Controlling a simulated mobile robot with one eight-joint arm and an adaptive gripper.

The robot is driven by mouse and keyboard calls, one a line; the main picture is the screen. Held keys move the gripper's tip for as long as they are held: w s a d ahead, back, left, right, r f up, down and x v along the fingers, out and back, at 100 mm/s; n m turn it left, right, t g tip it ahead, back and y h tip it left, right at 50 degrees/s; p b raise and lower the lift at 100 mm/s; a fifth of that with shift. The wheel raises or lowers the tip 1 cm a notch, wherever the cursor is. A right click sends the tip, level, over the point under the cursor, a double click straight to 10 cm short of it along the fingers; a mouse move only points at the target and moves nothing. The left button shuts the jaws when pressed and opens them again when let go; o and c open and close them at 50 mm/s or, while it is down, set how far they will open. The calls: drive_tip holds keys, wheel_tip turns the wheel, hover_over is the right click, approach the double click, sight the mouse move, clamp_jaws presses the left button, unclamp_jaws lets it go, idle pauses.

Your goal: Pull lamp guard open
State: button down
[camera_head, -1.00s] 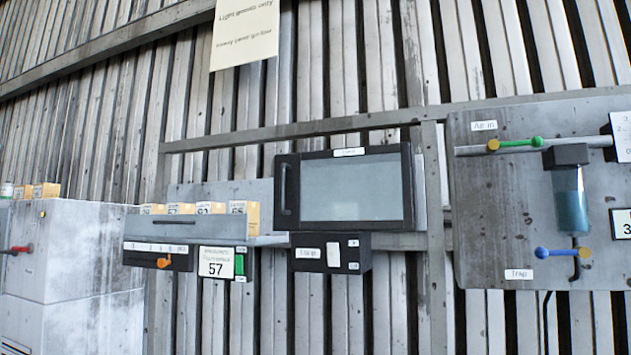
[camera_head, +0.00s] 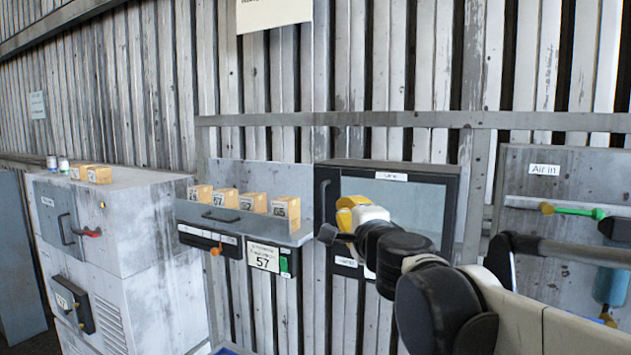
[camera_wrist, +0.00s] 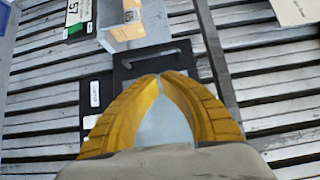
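The lamp guard looks to be the black-framed door with a pale pane (camera_head: 405,200) on the wall, with a small label on its top edge. It appears closed. Its upright black handle (camera_head: 324,200) is on the left side. My gripper (camera_head: 343,218) is in front of the door's left part, just right of the handle, and my arm hides the lower right of the pane. In the wrist view the yellow fingers (camera_wrist: 160,77) meet at their tips with nothing seen between them. The black frame (camera_wrist: 125,70) and handle (camera_wrist: 155,57) show beyond the fingertips.
A grey shelf (camera_head: 240,228) with several small boxes is left of the door, with a labelled panel reading 57 (camera_head: 263,257) below. A grey cabinet (camera_head: 140,220) stands farther left. The air panel (camera_head: 545,185) is at the right, partly behind my arm.

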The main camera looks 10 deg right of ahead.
sight(329, 198)
drive_tip(key=w, duration=0.3)
drive_tip(key=w+p, duration=0.1)
drive_tip(key=w, duration=0.6)
drive_tip(key=shift+a+p, duration=0.3)
drive_tip(key=shift+s+a, duration=0.1)
drive_tip(key=shift+s, duration=0.1)
